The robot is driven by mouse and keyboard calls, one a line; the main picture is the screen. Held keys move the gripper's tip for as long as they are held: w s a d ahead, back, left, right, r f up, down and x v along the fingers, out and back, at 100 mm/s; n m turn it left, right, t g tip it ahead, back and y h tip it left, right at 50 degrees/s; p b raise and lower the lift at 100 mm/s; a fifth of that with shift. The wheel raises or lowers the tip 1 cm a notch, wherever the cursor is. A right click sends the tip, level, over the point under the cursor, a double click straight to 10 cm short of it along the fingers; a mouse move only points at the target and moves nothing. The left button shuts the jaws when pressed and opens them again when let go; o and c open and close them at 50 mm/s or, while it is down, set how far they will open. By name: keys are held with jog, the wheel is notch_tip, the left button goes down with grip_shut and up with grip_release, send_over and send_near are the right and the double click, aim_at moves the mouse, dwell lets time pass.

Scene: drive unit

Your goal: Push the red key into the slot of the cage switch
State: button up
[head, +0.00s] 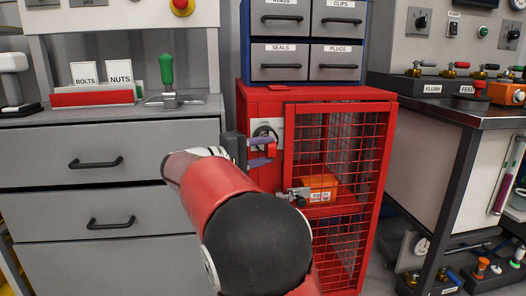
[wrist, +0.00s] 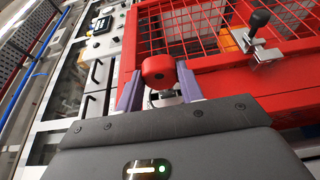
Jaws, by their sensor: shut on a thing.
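The red cage (head: 340,94) stands in the middle of the head view, with a mesh door (head: 335,125) at its front. The cage switch (head: 264,127) is a pale plate with a dark round part, left of the door and partly hidden by my gripper. My gripper (head: 261,154) is at the switch, coming from the left. In the wrist view my gripper (wrist: 160,88) has its two purple fingers on either side of the red key (wrist: 158,69), shut on it. The key also shows as a small red piece at the fingertips in the head view (head: 272,150). I cannot tell how deep the key sits in the slot.
A latch with a dark knob (wrist: 259,20) is on the cage door, close to my forearm in the head view. An orange box (head: 320,186) sits inside the cage. Grey drawers (head: 100,160) stand at left, and a workbench (head: 450,110) stands at right.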

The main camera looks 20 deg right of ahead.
jog(key=shift+w+d+p, duration=0.3)
jog(key=shift+w+p, duration=0.2)
jog(key=shift+w, duration=0.45)
jog(key=shift+w, duration=0.25)
jog(key=o, duration=1.2)
jog(key=shift+c, duration=0.2)
jog(key=a, duration=0.7)
jog(key=shift+s+a, duration=0.35)
jog(key=shift+s, duration=0.1)
